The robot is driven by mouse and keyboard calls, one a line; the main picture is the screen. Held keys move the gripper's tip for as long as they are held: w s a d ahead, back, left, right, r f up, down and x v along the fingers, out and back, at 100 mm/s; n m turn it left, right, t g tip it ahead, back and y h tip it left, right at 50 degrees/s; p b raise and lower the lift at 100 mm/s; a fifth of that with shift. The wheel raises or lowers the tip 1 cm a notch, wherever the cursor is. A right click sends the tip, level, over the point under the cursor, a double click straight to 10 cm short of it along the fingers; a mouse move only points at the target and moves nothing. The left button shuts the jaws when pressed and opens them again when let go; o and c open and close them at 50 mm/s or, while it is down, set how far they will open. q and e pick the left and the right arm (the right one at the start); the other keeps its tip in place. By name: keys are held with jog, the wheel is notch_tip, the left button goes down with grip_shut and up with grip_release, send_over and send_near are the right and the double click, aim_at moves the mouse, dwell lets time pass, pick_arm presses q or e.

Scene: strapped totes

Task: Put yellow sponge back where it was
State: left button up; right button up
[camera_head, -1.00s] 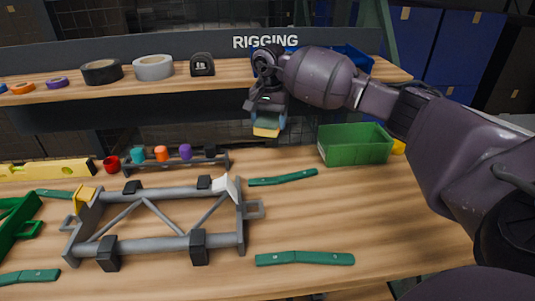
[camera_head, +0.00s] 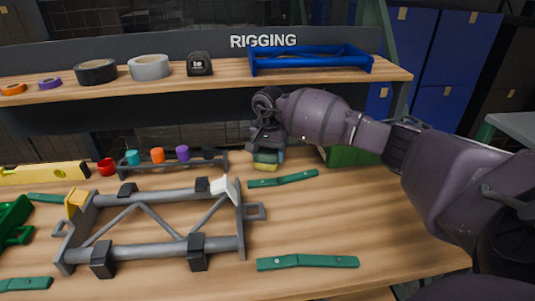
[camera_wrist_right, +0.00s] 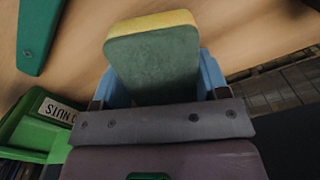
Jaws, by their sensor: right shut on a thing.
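The yellow sponge with a green scouring side shows in the head view (camera_head: 265,167) and, larger, in the right wrist view (camera_wrist_right: 152,58). My right gripper (camera_head: 267,158) is shut on it, with light blue fingers on either side in the wrist view. The sponge is low, at or just above the table top behind the right end of the grey frame; I cannot tell whether it touches the wood. My left gripper is not in view.
A green bin (camera_head: 350,156) stands right of the gripper, partly hidden by my arm. Green straps (camera_head: 283,179) lie nearby on the table. The grey frame (camera_head: 165,225) fills the middle left. A small rack with coloured pieces (camera_head: 175,163) stands left. The shelf (camera_head: 220,84) overhangs behind.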

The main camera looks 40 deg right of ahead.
aim_at(268, 152)
jog(key=shift+r, duration=0.1)
jog(key=o, duration=1)
jog(key=shift+c, duration=0.2)
jog(key=shift+r, duration=0.2)
notch_tip(268, 152, up, 12)
jog(key=p, duration=0.1)
jog(key=shift+f, duration=0.15)
